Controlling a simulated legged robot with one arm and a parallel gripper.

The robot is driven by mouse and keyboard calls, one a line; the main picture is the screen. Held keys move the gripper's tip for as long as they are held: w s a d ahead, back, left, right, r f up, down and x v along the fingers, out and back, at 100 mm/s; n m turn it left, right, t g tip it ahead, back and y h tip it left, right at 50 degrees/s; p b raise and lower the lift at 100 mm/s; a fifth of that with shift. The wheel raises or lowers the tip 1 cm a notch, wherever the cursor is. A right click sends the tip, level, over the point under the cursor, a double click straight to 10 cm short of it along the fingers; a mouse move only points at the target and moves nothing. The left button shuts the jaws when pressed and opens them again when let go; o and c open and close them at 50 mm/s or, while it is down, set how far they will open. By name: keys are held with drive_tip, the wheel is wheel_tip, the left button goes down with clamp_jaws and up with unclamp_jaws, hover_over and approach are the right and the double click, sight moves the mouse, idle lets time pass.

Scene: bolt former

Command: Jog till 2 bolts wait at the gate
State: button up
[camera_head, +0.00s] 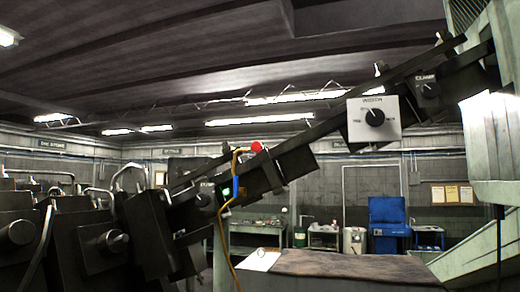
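A dark sloping rail (330,122) runs from the upper right down to the dark machine blocks (105,225) at lower left. A white control box (373,118) with a black rotary knob hangs on it; its lettering is too small to read surely. A second, dark knob box (428,88) sits higher up the rail. A red button (257,146) and a small green light (226,192) show lower down, beside a yellow cable (235,165). I cannot make out any bolts or tell which part is the gate. My gripper does not show.
A bench with a brown top (350,266) stands at lower middle, with a white sheet (262,259) at its left end. A blue cabinet (387,225) and a cork notice board (452,194) are at the back. A pale green sloping machine body (485,245) fills the right edge.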

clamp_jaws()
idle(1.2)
